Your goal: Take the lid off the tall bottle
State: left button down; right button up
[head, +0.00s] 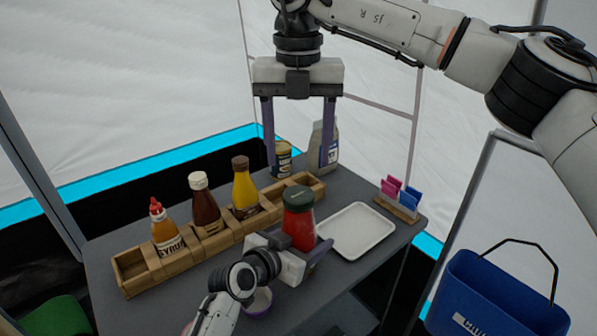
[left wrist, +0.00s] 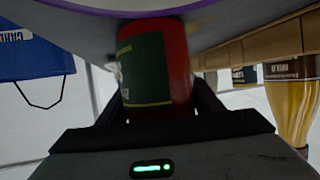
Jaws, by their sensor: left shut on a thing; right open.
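A red bottle with a dark green lid (head: 298,200) stands upright on the grey table. Its red body (head: 300,230) shows below the lid. My left gripper (head: 297,252) is shut around the lower body. The left wrist view shows the red bottle (left wrist: 180,75) with its green label between the dark fingers. The lid is out of that view. My right gripper (head: 297,150) is open and empty, pointing down, above and apart from the lid.
A wooden rack (head: 180,262) holds an orange syrup bottle (head: 166,235), a brown bottle (head: 205,208) and a yellow bottle (head: 244,190). A white tray (head: 357,230) lies right of the red bottle. A purple-rimmed bowl (head: 258,302) sits near the left wrist. A blue bucket (head: 490,295) is at right.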

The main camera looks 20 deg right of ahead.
aim_at(299, 194)
jog(key=m, duration=0.6)
jog(key=shift+m, duration=0.4)
jog(key=m, duration=0.3)
jog(key=shift+m, duration=0.3)
jog(key=m, duration=0.4)
jog(key=shift+f, duration=4)
